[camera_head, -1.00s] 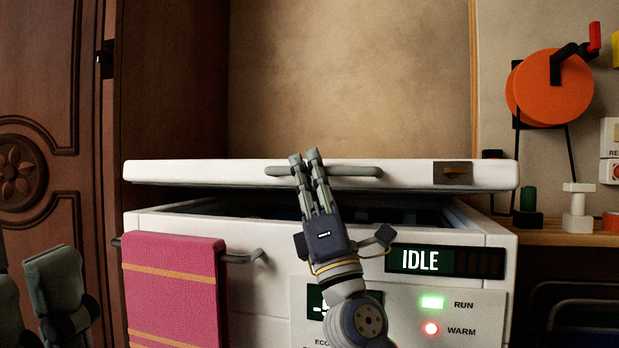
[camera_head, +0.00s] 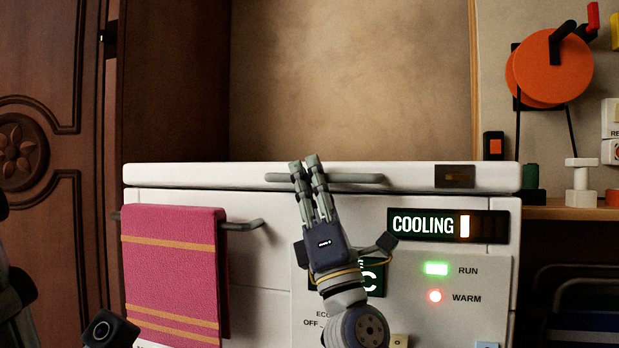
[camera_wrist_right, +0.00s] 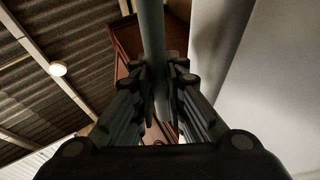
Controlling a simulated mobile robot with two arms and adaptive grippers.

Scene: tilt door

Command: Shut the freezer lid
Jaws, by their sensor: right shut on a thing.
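The white freezer lid (camera_head: 420,172) lies level on the white freezer body (camera_head: 270,265) in the head view, with no open gap visible between them. A grey bar handle (camera_head: 355,178) runs along the lid's front edge. My right gripper (camera_head: 308,168) is shut on this handle. In the right wrist view the handle (camera_wrist_right: 152,35) passes between my right gripper's fingers (camera_wrist_right: 165,85). The display panel (camera_head: 447,225) reads COOLING. My left gripper shows only in part at the lower left edge of the head view, and its fingers cannot be made out.
A pink towel (camera_head: 172,275) hangs on a rail at the freezer's front left. A carved wooden door (camera_head: 45,120) stands at the left. At the right, a shelf (camera_head: 570,211) holds small items below an orange reel (camera_head: 548,75).

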